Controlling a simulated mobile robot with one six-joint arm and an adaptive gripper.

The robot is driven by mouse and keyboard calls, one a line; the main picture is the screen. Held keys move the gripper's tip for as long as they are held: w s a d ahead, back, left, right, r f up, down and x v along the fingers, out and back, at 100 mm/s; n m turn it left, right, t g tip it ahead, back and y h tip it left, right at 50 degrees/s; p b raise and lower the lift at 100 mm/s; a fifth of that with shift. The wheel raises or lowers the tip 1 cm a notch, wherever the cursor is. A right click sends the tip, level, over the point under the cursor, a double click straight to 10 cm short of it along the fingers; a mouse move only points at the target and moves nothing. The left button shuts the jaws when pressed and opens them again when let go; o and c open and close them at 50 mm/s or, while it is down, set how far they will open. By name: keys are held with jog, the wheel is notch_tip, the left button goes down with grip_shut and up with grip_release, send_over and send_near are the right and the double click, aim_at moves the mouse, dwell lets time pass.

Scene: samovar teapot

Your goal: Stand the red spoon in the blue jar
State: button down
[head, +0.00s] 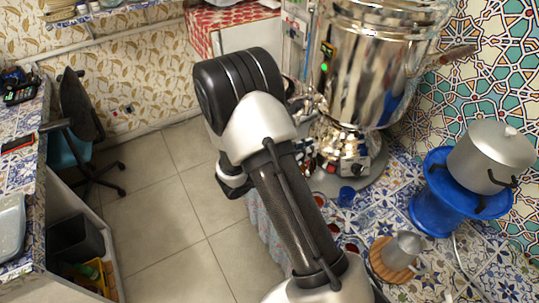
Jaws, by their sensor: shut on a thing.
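A small blue vessel (346,196), which looks like the blue jar, stands on the patterned tabletop just right of my forearm, in front of the samovar. Its inside is too small to make out. I cannot pick out the red spoon. My arm crosses the middle of the head view and covers part of the table's left side. My gripper does not show; it is hidden behind my arm links.
A large shiny samovar (372,75) stands behind the blue vessel. A grey pot (490,155) rests on a blue stand (432,215) at the right. A small metal pot (402,250) sits on a wooden board (378,262). Small red items (351,246) lie near my forearm.

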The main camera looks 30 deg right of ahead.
jog(key=s+d+f+m+g, duration=0.25)
jog(key=s+d+g, duration=0.35)
jog(key=d, duration=0.7)
notch_tip(320, 180, down, 10)
jog(key=s+t+b, duration=0.1)
jog(key=b, duration=0.7)
jog(key=shift+r+h, duration=0.2)
jog(key=shift+h, duration=0.1)
jog(key=shift+m, duration=0.25)
jog(key=c, duration=1.6)
grip_release()
jog(key=shift+o, duration=0.2)
jog(key=shift+a, duration=0.1)
jog(key=w+a+r, duration=0.1)
jog(key=a, duration=1)
jog(key=shift+w+a+r, duration=0.35)
jog(key=shift+a, duration=0.05)
